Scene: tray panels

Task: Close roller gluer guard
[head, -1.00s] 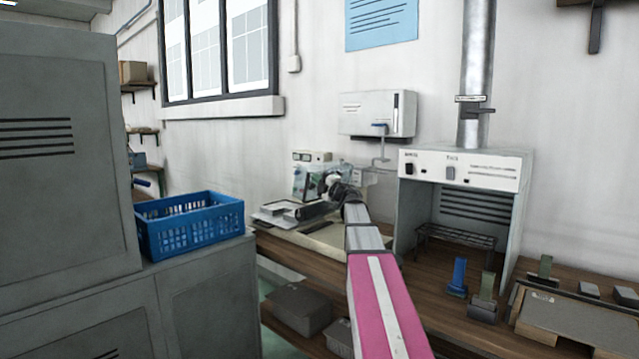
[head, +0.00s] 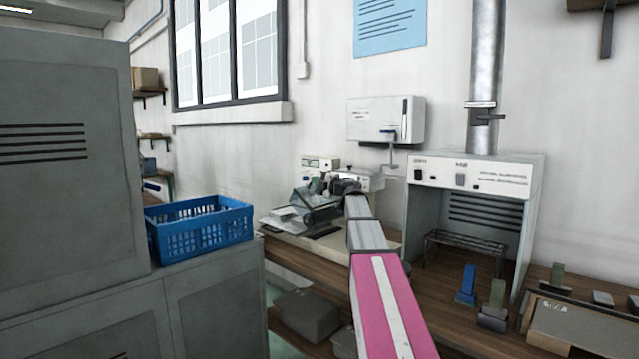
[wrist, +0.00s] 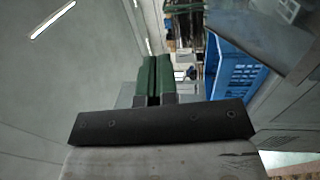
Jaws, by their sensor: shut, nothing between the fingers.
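The roller gluer (head: 345,181) stands on the bench by the wall, with a pale control box at its back left. A clear, greyish guard panel (head: 304,199) shows at its front left, tilted over the machine; whether it is fully down I cannot tell. My gripper (head: 326,184) is at the gluer, close beside or against the guard; contact is unclear, and my arm hides part of the machine. In the wrist view the two green fingers (wrist: 153,77) of my gripper are together, with nothing between them. The guard is not clear in that view.
A blue crate (head: 200,228) sits on a grey cabinet (head: 215,310) at left. A fume hood (head: 470,205) stands right of my arm. Blue and green blocks (head: 467,285) stand on the bench before it. A white box (head: 385,119) hangs on the wall above.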

